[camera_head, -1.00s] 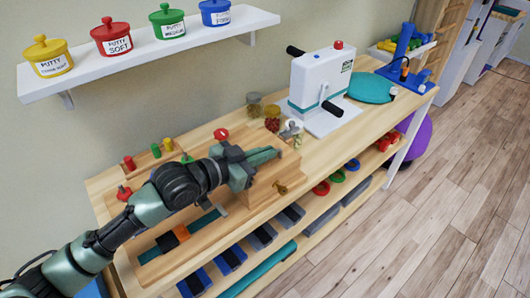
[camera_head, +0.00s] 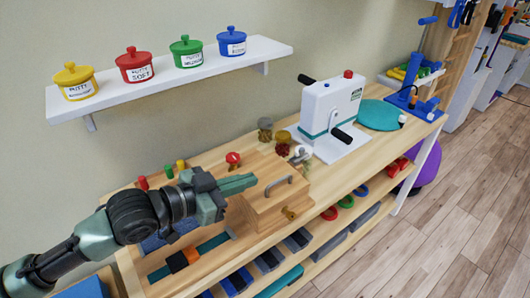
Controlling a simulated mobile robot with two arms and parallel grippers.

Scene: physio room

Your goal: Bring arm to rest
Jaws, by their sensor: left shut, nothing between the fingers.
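My left arm comes in from the lower left over the workbench (camera_head: 365,181). Its gripper (camera_head: 240,184) is shut and empty, with its green-grey fingers pointing right. It shows in front of the left part of a wooden box (camera_head: 272,209) with a metal handle (camera_head: 278,186). I cannot tell how far the fingers are above the box. My right gripper is not in view.
A white device with a black crank (camera_head: 332,105) and a teal disc (camera_head: 379,115) stand farther right. Small jars (camera_head: 283,144) stand behind the box. A wall shelf (camera_head: 180,84) holds several putty pots. Grey bins (camera_head: 297,240) and coloured rings sit below the benchtop.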

